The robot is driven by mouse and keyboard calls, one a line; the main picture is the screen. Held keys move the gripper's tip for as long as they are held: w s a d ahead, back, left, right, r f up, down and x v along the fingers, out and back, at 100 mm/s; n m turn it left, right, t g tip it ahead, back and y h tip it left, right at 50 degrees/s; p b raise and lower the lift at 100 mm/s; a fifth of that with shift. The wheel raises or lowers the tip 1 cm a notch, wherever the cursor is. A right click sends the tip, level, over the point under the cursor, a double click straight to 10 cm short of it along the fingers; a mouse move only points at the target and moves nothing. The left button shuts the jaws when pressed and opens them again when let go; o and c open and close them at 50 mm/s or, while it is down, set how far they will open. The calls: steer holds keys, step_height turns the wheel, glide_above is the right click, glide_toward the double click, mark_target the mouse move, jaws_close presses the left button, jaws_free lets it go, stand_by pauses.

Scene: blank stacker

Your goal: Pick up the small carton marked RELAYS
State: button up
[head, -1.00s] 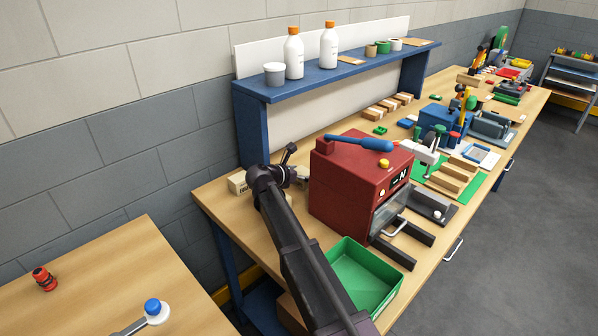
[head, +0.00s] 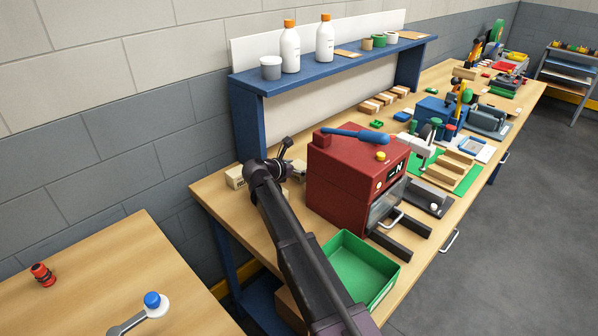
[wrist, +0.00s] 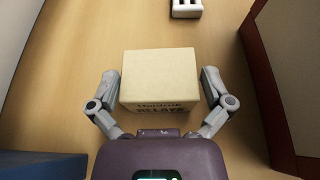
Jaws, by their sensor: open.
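The small carton (wrist: 159,75) is pale cream with dark printing that reads RELAYS on its near face, in the wrist view. It sits on the wooden bench top between the two fingers of my gripper (wrist: 162,88). The fingers are open, one on each side, with a narrow gap visible at least on the right.
A red machine (head: 345,185) with a blue lever stands right of the carton. A green tray (head: 385,262) lies in front of it. The blue shelf (head: 246,125) rises behind. A small white object (wrist: 187,9) lies beyond the carton in the wrist view.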

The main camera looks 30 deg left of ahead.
mark_target(303, 164)
steer(key=shift+s+r, duration=0.15)
steer(key=shift+r, duration=0.1)
steer(key=p+v, duration=0.5)
steer(key=v, duration=0.6)
steer(key=shift+r, duration=0.4)
steer(key=shift+w+d+f, duration=0.15)
steer(key=shift+w+f, duration=0.2)
steer(key=shift+w, duration=0.2)
steer(key=b+x, duration=0.2)
steer(key=x, duration=0.4)
steer(key=shift+w+f+b, duration=0.1)
steer(key=shift+w+b, duration=0.1)
steer(key=shift+b, duration=0.2)
steer(key=shift+w+d, duration=0.1)
steer(key=shift+w, duration=0.25)
